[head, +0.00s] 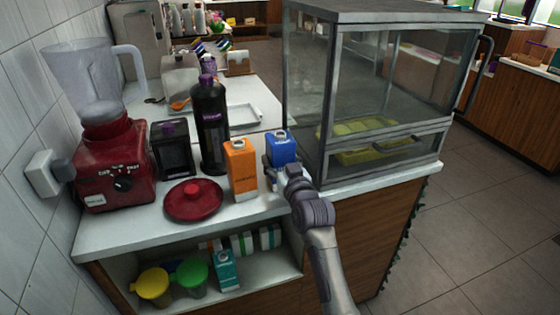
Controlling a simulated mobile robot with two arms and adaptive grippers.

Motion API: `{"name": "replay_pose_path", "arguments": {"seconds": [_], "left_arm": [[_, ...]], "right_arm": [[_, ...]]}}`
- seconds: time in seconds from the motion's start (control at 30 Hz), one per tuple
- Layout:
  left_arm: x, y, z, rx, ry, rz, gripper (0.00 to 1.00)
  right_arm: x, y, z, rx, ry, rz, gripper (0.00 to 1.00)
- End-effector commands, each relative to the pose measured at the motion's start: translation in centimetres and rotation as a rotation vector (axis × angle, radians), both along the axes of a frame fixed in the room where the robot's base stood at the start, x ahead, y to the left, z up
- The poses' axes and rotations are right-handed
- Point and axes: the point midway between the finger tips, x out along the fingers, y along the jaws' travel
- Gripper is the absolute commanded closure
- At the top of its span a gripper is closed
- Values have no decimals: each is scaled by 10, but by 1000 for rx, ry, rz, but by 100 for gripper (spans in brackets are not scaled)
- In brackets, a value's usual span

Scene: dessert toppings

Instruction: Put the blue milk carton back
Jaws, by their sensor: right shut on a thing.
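The blue milk carton (283,146) stands upright at counter height, to the right of an orange carton (241,172) and close to the glass case. My right gripper (281,170) is shut on the blue carton from the front, and its fingers cover the carton's lower part. I cannot tell whether the carton's base touches the counter. My left gripper is not in view.
A red blender (110,165), a red lid (193,200), a black box (171,150) and a dark bottle (211,125) stand on the counter (128,232). A glass case (365,90) is at right. The shelf below holds a teal carton (225,270) and yellow (152,287) and green (192,277) containers.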

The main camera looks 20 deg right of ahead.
Motion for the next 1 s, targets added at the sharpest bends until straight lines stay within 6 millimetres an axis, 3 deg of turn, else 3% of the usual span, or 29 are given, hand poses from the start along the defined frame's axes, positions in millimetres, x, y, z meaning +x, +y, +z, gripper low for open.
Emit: {"name": "replay_pose_path", "arguments": {"seconds": [0.3,0.33,0.47,0.83,1.0], "left_arm": [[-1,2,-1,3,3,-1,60],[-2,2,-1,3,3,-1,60],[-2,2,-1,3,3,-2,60],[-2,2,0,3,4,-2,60],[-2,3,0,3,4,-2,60]], "right_arm": [[0,0,-1,-1,-3,0,85],[0,0,-1,-1,-2,0,31],[0,0,-1,0,-2,0,9],[0,0,2,0,-2,0,9],[-20,-1,0,-1,-1,0,9]]}}
